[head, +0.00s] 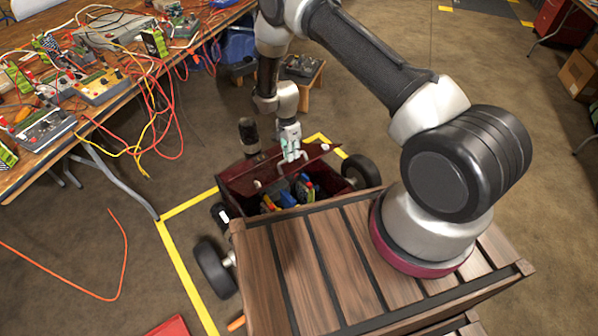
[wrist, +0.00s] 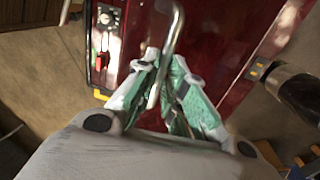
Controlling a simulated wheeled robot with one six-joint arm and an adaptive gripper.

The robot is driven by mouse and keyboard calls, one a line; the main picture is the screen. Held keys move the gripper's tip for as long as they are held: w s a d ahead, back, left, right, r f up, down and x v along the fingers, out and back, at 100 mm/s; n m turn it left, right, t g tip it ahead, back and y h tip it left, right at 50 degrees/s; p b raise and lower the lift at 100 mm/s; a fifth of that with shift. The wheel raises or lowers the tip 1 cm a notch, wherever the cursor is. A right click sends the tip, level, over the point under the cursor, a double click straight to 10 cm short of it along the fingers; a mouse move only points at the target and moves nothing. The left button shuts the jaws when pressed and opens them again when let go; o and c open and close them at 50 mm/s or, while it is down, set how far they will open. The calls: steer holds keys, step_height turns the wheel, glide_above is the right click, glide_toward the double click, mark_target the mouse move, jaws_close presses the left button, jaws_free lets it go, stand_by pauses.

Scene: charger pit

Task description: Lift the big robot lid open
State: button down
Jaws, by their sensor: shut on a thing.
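The big robot (head: 318,193) is a dark red box on black wheels, inside a yellow floor outline. Its dark red lid (head: 247,178) stands partly raised and tilted, with colourful parts showing in the opening below it. A pale curved handle (head: 283,166) sticks out of the lid. My gripper (head: 292,150) is at the handle. In the wrist view the green-padded fingers (wrist: 172,88) are closed around the metal handle (wrist: 174,35), in front of the glossy red lid (wrist: 215,50). Part of the box is hidden behind my wooden-topped base.
A cluttered workbench (head: 75,110) with circuit boards and hanging red and yellow cables stands at the left. A small wooden stool (head: 303,85) with a device on it is behind the robot. Cardboard boxes (head: 578,76) are at the far right. The floor between is mostly open.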

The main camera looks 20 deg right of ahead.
steer(key=w+a+r, duration=0.2)
steer(key=w+r, duration=0.1)
steer(key=w, duration=0.3)
steer(key=w+a+r, duration=0.3)
steer(key=w, duration=0.4)
steer(key=shift+r, duration=0.1)
steer(key=shift+s, duration=0.1)
steer(key=c, duration=1.7)
jaws_free()
steer(key=shift+o, duration=1.1)
